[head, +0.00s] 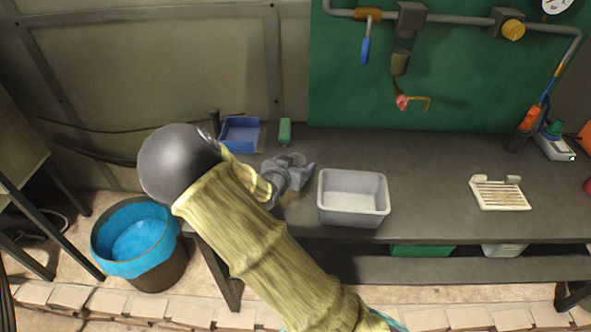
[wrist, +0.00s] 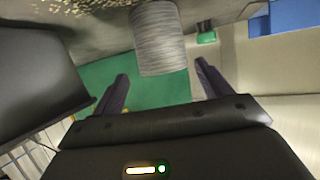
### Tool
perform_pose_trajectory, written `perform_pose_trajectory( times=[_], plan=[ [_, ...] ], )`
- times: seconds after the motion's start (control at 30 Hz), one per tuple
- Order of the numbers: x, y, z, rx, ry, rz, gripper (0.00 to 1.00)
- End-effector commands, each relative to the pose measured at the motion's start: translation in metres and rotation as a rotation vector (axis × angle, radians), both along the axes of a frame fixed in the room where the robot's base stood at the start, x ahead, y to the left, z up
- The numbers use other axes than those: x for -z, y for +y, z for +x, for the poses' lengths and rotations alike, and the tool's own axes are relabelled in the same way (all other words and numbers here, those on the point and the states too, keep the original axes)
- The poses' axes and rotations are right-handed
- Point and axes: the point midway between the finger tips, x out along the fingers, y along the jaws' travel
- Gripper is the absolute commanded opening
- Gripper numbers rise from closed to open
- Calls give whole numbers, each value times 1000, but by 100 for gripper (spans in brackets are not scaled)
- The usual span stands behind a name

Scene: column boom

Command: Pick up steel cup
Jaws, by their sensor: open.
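A grey ribbed cylinder, which looks like the steel cup (wrist: 160,38), shows at the top middle of the wrist view. It lies just beyond my fingertips, roughly centred between them. My gripper (wrist: 162,72) is open, with one dark finger on each side and nothing between them. In the head view, my gripper (head: 289,172) is over the workbench, left of the grey tub. I cannot make out the cup there; my arm and gripper cover that spot. Whether the fingers touch the cup I cannot tell.
The workbench (head: 430,165) holds a grey tub (head: 353,219), a blue bin (head: 240,133), a green block (head: 285,131) and a white slatted rack (head: 500,194). Pipes and a hanging red-tipped hook (head: 403,102) are behind. A blue-lined bucket (head: 135,235) stands on the floor.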

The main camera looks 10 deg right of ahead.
Motion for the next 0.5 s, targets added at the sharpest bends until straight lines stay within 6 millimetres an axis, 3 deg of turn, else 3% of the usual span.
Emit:
perform_pose_trajectory(
  times=[0.3, 0.5],
  plan=[
    [17, -18, 35, 2, 1, -2, 77],
    [20, -20, 40, 0, 1, 1, 77]
  ],
)
